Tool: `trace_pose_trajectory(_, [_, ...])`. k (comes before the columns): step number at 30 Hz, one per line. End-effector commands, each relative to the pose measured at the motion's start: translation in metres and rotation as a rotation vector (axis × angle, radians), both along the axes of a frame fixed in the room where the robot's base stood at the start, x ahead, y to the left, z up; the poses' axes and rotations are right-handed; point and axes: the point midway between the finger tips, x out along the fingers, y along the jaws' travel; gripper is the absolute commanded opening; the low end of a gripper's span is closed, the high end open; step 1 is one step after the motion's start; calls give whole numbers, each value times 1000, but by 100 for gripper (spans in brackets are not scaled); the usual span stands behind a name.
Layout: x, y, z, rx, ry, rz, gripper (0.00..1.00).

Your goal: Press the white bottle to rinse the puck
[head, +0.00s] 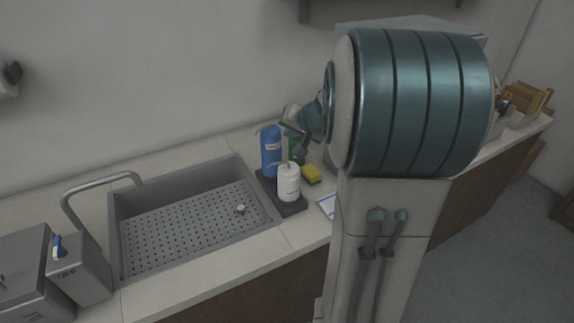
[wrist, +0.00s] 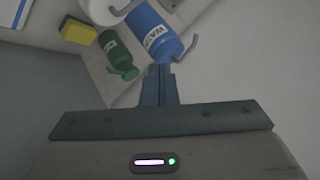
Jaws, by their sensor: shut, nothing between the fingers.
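The white bottle (head: 289,184), with a pump top, stands upright on a dark tray (head: 292,209) right of the sink. In the wrist view its white body (wrist: 104,8) is cut off by the top edge. A small round piece, likely the puck (head: 240,209), lies on the perforated sink floor at its right side. My gripper (wrist: 159,72) is shut and empty. In the wrist view its fingertips appear close to the top of the blue bottle (wrist: 157,35); I cannot tell whether they touch.
The blue bottle (head: 271,151) and a green bottle (head: 297,150) stand behind the white one, with a yellow sponge (head: 311,173) to the right. The sink (head: 180,262) has a curved faucet (head: 100,184) at left. A grey box marked OFF (head: 80,277) stands at lower left.

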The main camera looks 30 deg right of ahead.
Motion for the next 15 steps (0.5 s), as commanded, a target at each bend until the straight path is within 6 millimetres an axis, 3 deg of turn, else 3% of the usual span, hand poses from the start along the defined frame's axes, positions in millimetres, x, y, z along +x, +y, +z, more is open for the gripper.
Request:
trace_pose_trajectory(8, [0,1,-6,1,2,2,0])
trace_pose_trajectory(15, [-1,1,-38,2,4,3,0])
